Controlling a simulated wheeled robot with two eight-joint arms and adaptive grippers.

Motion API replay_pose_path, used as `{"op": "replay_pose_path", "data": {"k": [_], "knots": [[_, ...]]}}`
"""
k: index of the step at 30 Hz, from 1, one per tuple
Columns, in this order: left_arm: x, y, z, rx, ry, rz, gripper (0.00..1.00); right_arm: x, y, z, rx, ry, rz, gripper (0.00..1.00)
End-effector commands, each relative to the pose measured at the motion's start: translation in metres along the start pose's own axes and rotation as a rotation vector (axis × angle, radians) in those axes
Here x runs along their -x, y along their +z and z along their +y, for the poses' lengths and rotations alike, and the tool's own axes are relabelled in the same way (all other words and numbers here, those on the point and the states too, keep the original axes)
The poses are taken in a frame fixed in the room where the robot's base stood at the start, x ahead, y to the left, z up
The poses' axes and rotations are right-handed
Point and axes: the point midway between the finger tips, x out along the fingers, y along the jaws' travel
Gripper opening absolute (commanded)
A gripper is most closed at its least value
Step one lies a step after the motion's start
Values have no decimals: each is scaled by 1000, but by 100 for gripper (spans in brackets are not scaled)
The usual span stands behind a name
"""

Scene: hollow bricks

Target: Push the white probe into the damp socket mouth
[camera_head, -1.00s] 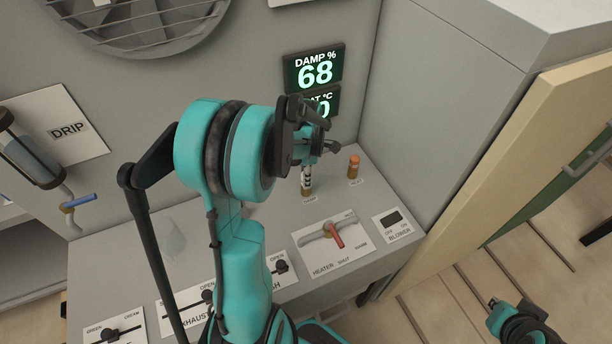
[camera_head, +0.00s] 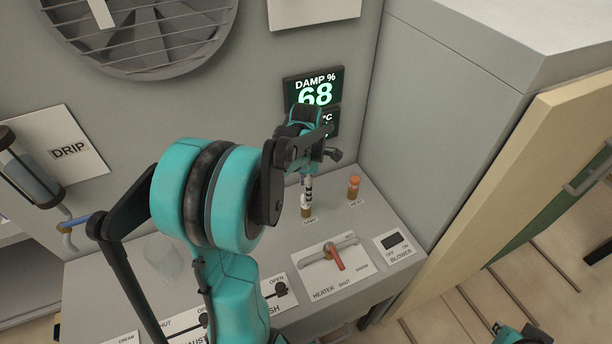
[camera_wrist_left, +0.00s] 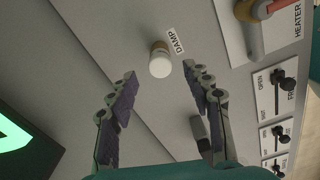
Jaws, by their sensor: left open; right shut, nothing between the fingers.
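The white probe (camera_wrist_left: 160,67) is a pale, round-topped piece at the brownish damp socket (camera_wrist_left: 159,47), beside the DAMP label in the left wrist view. In the head view the white probe (camera_head: 306,200) shows small above the brown socket (camera_head: 306,213). I cannot tell how deep it sits. My left gripper (camera_wrist_left: 163,88) is open, its two padded fingers on either side of the line to the probe, with nothing between them. In the head view my left gripper (camera_head: 309,172) is over the socket, mostly hidden by its wrist. My right gripper (camera_head: 497,327) is shut and empty at the lower right edge.
The orange-topped heat socket (camera_head: 354,187) stands just right of the damp one. The heater lever (camera_head: 336,258) and blower switch (camera_head: 393,242) are in front on the panel. The damp display (camera_head: 313,91) reads 68 on the wall behind. A tall grey cabinet (camera_head: 440,120) stands at right.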

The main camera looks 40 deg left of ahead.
Motion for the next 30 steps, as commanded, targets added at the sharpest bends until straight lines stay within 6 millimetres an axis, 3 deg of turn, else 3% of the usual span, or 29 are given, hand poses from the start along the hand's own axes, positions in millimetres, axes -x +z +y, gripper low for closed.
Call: {"op": "replay_pose_path", "data": {"k": [6, 12, 30], "knots": [[45, 0, 0, 0, 0, 0, 50, 0, 0, 0, 0, 0, 0, 0], [64, 0, 0, 0, 0, 0, 50, 0, 0, 0, 0, 0, 0, 0], [67, 0, 0, -1, 0, 0, 50, 0, 0, 0, 0, 0, 0, 0]]}}
